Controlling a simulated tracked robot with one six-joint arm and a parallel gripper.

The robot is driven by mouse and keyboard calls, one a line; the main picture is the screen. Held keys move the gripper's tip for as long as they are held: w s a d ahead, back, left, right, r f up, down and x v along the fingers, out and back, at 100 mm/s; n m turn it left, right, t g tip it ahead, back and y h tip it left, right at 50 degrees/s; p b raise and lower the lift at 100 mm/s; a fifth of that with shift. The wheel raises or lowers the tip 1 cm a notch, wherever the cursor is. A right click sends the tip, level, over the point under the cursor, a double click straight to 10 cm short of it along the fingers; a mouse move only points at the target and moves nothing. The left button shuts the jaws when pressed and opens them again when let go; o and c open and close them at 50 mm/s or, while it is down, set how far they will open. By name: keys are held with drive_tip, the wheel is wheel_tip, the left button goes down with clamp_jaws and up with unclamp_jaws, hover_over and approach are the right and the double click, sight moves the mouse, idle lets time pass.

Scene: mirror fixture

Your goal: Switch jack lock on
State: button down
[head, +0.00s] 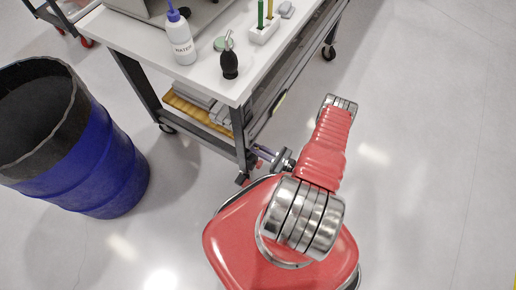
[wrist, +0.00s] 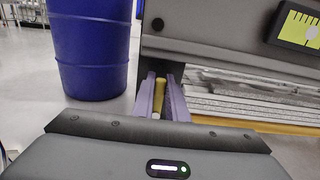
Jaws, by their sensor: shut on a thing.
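My gripper (wrist: 161,80) shows in the wrist view as two purple fingers closed on a small yellow piece (wrist: 157,103). The piece may be part of the jack lock, but its full shape is hidden by the fingers. The fingertips are at the dark lower frame of the white-topped cart (head: 150,40). In the head view my gripper (head: 265,154) is low beside the cart's near corner leg, mostly hidden behind my red arm. No separate lock handle can be made out there.
A blue barrel (head: 85,165) stands left of the cart and also shows in the wrist view (wrist: 92,45). A water bottle (head: 181,38) and a black-handled tool (head: 229,62) stand on the cart top. Boards lie on its lower shelf. The floor at right is clear.

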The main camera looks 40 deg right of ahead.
drive_tip(key=c, duration=1.8)
unclamp_jaws()
drive_tip(key=shift+o, duration=0.2)
drive_tip(key=shift+s, duration=0.1)
drive_tip(key=v, duration=1.3)
drive_tip(key=shift+s, duration=0.3)
drive_tip(key=shift+f, duration=0.15)
